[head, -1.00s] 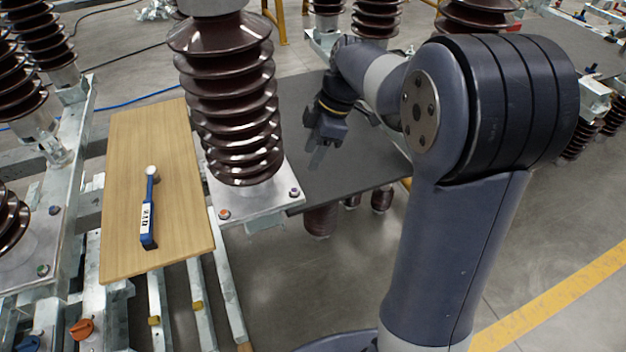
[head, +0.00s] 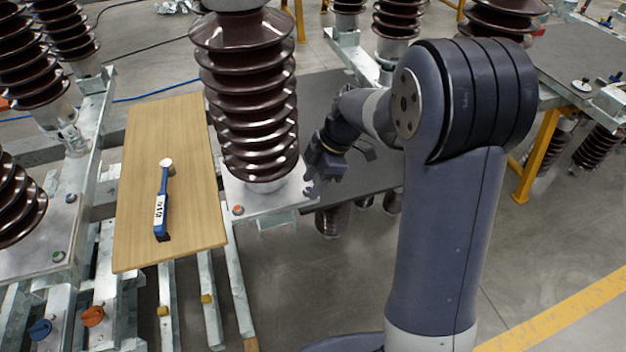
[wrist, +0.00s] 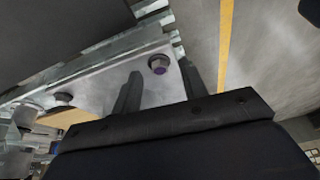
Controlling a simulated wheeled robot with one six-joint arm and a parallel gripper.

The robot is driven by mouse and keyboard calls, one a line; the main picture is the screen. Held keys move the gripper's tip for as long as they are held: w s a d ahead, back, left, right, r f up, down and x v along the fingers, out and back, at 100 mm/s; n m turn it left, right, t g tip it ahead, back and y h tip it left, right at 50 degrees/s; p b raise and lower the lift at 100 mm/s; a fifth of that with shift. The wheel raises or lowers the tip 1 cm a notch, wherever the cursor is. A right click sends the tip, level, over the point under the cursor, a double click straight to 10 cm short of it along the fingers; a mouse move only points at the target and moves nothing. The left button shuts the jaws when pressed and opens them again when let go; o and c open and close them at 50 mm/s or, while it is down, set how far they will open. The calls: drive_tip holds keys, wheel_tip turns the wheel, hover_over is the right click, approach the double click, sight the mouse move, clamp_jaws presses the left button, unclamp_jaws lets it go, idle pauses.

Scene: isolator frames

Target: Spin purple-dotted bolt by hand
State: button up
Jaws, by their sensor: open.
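In the head view my gripper (head: 311,187) is at the right corner of the plate (head: 268,203), beside the foot of a brown ribbed insulator (head: 250,100), and largely hides the bolt.
An orange-dotted bolt (head: 238,210) sits at the plate's front left corner. A wooden board (head: 190,130) with a blue-handled tool (head: 161,205) lies to the left. A dark grey surface (head: 375,178) lies behind my arm. The insulator rises close to my gripper.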

drive_tip(key=shift+f, duration=0.2)
drive_tip(key=shift+c, duration=0.2)
clamp_jaws()
idle(0.4)
drive_tip(key=m+t+b, duration=0.1)
drive_tip(key=m+b, duration=0.2)
drive_tip(key=shift+s+f, duration=0.15)
drive_tip(key=m+t+b, duration=0.1)
drive_tip(key=m, duration=0.1)
drive_tip(key=m+b, duration=0.1)
drive_tip(key=m, duration=0.1)
drive_tip(key=shift+s+a+t, duration=0.1)
drive_tip(key=shift+s+t, duration=0.1)
drive_tip(key=shift+t, duration=0.2)
drive_tip(key=m, duration=0.1)
drive_tip(key=m+t+h, duration=0.1)
drive_tip(key=m, duration=0.2)
drive_tip(key=shift+s+a+r+m, duration=0.15)
drive_tip(key=shift+s+r+m, duration=0.1)
drive_tip(key=shift+m, duration=0.15)
drive_tip(key=shift+a+m+t+h+p, duration=0.1)
drive_tip(key=shift+m+t+h+p, duration=0.25)
drive_tip(key=shift+m, duration=0.6)
drive_tip(key=shift+a+m+t+h+p, duration=0.1)
drive_tip(key=shift+m+t+h+p, duration=0.25)
drive_tip(key=shift+m, duration=0.6)
